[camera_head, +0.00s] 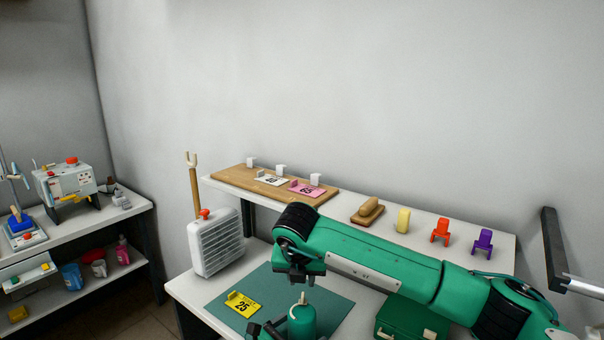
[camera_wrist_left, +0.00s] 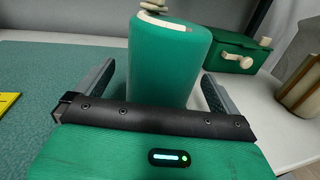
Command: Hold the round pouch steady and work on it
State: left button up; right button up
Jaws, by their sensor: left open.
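The round pouch (camera_head: 303,320) is a green, upright, rounded body with a cream strip and small tab near its top. In the left wrist view the pouch (camera_wrist_left: 165,65) stands between the two fingers of my left gripper (camera_wrist_left: 155,95), which is open, with a finger on either side. I cannot tell whether either finger touches it. In the head view only dark parts of my left gripper (camera_head: 290,331) show at the bottom edge. My right arm comes in from the right, and its dark gripper (camera_head: 300,277) points down just above the pouch's top; its jaw state is unclear.
A yellow card (camera_head: 243,304) lies on the green mat (camera_head: 335,306) left of the pouch. A green case (camera_head: 405,318) stands to the right, partly under my right arm. A white heater-like box (camera_head: 216,243) stands at the left. The shelf behind (camera_head: 342,203) carries several small items.

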aim_at(291, 335)
pick_arm(q)
jog(key=shift+r+p+v, duration=0.15)
jog(key=shift+p+v, duration=0.1)
jog(key=shift+v, duration=0.65)
jog(key=shift+r+p+v, duration=0.2)
jog(key=shift+p+v, duration=0.05)
jog(key=shift+v, duration=0.7)
jog(key=shift+s+a+r, duration=0.15)
jog(key=shift+s+a, duration=0.2)
jog(key=shift+a, duration=0.05)
jog(key=shift+s, duration=0.1)
jog(key=shift+r, duration=0.1)
jog(key=shift+a, duration=0.1)
